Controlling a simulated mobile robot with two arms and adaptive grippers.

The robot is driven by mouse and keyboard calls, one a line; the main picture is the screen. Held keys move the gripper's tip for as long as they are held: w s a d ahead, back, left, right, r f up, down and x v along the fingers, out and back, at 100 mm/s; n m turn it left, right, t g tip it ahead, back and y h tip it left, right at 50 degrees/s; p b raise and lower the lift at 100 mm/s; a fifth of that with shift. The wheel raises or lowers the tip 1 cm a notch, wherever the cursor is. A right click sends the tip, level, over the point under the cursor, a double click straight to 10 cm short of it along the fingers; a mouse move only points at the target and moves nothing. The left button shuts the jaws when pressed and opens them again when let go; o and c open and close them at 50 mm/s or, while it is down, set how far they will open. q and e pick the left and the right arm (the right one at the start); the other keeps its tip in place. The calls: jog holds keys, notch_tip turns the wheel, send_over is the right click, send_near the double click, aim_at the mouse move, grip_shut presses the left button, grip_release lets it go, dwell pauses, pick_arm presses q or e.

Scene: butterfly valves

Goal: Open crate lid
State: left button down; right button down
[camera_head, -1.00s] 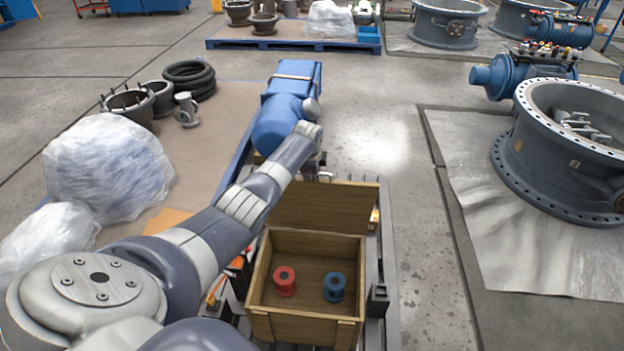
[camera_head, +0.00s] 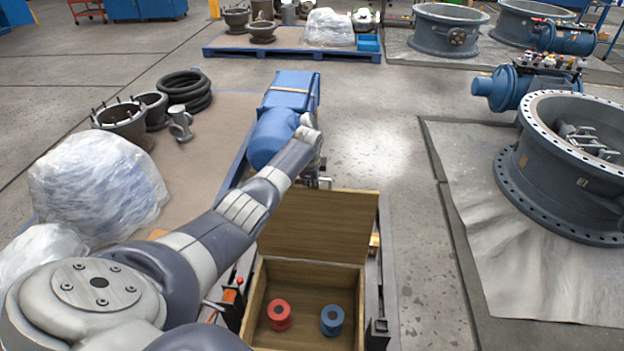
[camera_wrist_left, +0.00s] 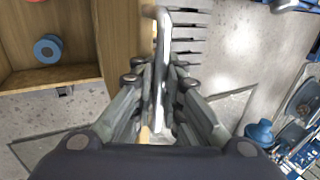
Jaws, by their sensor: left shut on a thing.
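The wooden crate (camera_head: 256,300) stands in front of me, with its lid (camera_head: 318,228) raised at the far side and its inner face toward me. A red spool (camera_head: 279,315) and a blue spool (camera_head: 332,320) sit inside. My left gripper (camera_head: 316,183) is at the lid's far edge, largely hidden by its own arm. In the left wrist view its fingers (camera_wrist_left: 160,88) are shut on a metal handle (camera_wrist_left: 163,45) beside the wooden lid (camera_wrist_left: 118,40). The blue spool also shows there (camera_wrist_left: 48,48). My right gripper is not in view.
A blue machine (camera_head: 278,125) stands just beyond the lid. Plastic-wrapped goods (camera_head: 97,177) lie at left. A large flanged valve body (camera_head: 570,165) rests on a grey sheet (camera_head: 490,215) at right. Bare floor lies between the crate and that sheet.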

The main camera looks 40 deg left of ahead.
pick_arm(q)
jog(key=shift+w+r, duration=0.1)
jog(key=shift+r, duration=0.05)
jog(key=c, duration=1.7)
grip_release()
jog(key=v, duration=1.2)
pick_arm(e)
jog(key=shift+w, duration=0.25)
